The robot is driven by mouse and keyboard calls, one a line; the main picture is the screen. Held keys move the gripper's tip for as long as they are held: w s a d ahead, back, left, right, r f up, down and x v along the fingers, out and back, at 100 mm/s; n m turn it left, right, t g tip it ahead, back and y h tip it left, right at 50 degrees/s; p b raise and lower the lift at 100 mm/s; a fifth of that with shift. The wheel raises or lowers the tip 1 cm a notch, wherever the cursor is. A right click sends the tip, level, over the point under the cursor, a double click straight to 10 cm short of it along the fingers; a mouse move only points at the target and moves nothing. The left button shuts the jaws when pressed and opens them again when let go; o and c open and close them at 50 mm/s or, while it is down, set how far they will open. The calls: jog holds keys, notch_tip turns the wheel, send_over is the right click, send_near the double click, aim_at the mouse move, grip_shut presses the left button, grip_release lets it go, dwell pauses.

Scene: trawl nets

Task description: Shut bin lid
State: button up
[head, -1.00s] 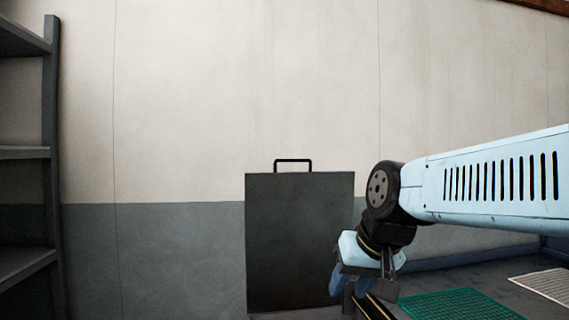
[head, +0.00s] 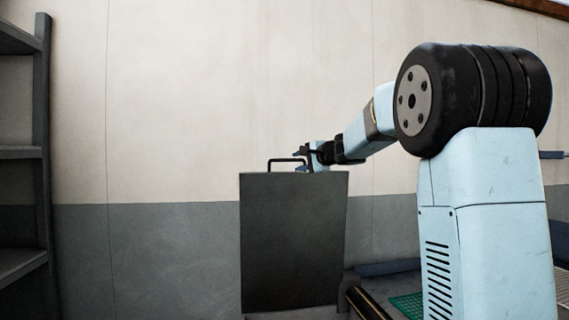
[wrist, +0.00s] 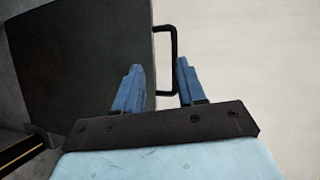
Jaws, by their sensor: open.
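The bin lid (head: 294,242) is a dark grey panel standing upright, raised open against the wall. A black bar handle (head: 287,160) sticks up from its top edge. My gripper (head: 302,160) is at the right end of the handle, at the lid's top edge. In the wrist view the lid (wrist: 85,55) fills the left side and the handle (wrist: 174,60) stands out from its edge. My gripper's blue fingers (wrist: 158,85) are open, with the near part of the handle between them in the picture. I cannot tell whether they touch it. The bin body is mostly hidden below.
A grey shelf rack (head: 42,150) stands at the left. The pale and grey wall (head: 180,120) is behind the lid. A green mat (head: 408,304) lies at the lower right, partly behind my arm. The space left of the lid is clear.

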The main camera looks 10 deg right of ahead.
jog(key=m+t, duration=0.1)
jog(key=m, duration=0.1)
send_near(286, 161)
jog(key=s, duration=0.1)
jog(key=x, duration=1.3)
jog(key=shift+w+d, duration=0.1)
jog(key=shift+w, duration=0.25)
jog(key=shift+c, duration=0.5)
grip_shut()
